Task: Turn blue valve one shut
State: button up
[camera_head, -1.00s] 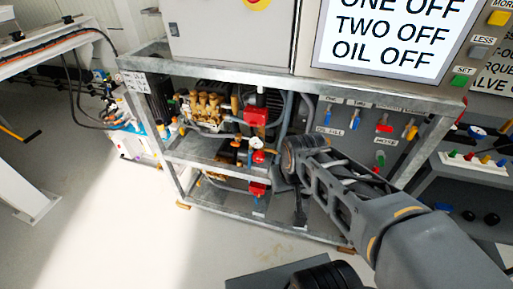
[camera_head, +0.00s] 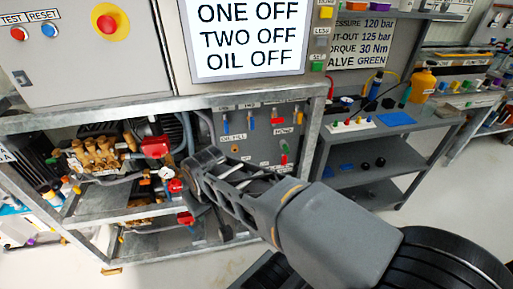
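A grey panel (camera_head: 256,147) in the metal frame carries small valve handles under labels too small to read surely. The leftmost blue handle (camera_head: 225,125) hangs upright, and its label seems to read ONE. A second blue handle (camera_head: 251,123) hangs upright to its right. My arm reaches in from the lower right, with its wrist in front of the frame, below and left of the panel. My gripper (camera_head: 222,228) points down, apart from the blue handles. Its fingers are small and dark, so I cannot tell whether they are open.
A screen (camera_head: 250,38) above reads ONE OFF, TWO OFF, OIL OFF. Pumps with red parts (camera_head: 156,147) fill the shelves at left. A grey bench (camera_head: 410,140) stands right; pale floor is open there.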

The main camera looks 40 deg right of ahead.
aim_at(226, 123)
jog(key=z, duration=0.05)
jog(key=k, duration=0.5)
jog(key=u, duration=1.6)
jog(key=i, duration=1.15)
jog(key=z, duration=2.3)
